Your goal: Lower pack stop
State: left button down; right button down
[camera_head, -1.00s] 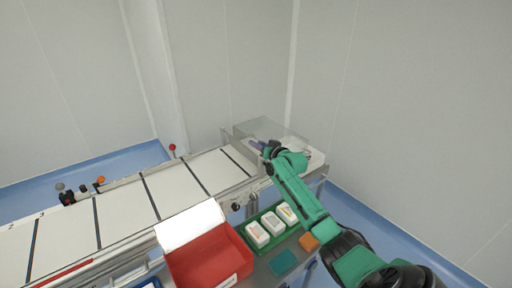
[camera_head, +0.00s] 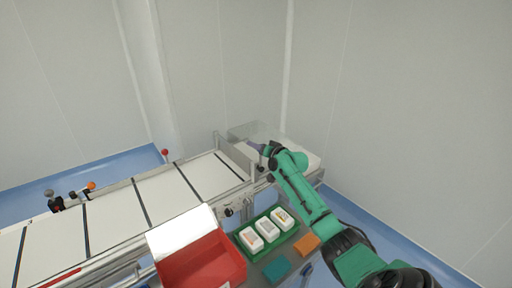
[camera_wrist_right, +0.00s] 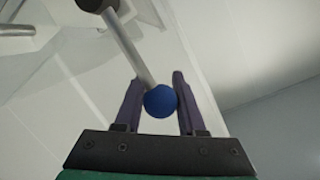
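The pack stop seems to be the upright grey plate (camera_head: 236,158) across the right end of the conveyor in the head view. In the right wrist view, a grey metal lever rod (camera_wrist_right: 130,45) runs from a dark hub (camera_wrist_right: 95,4) to a blue ball knob (camera_wrist_right: 160,101). My right gripper (camera_wrist_right: 160,92) has its two dark purple fingers on either side of this knob, seemingly in contact with it. In the head view the right gripper (camera_head: 257,147) is at the conveyor's far right end, and its arm hides the knob. My left gripper is not in view.
A red bin (camera_head: 203,268) with a white lid stands in front of the conveyor (camera_head: 110,212). Beside it a green tray (camera_head: 290,235) holds three white packs. Teal (camera_head: 276,270) and orange (camera_head: 307,244) blocks lie nearby. A clear cover (camera_head: 255,130) surrounds the gripper's area.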

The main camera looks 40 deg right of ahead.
jog(key=c, duration=0.5)
grip_release()
jog(key=shift+d, duration=0.15)
jog(key=shift+s, duration=0.1)
jog(key=b+v, duration=0.2)
jog(key=v, duration=1.2)
jog(key=shift+s, duration=0.25)
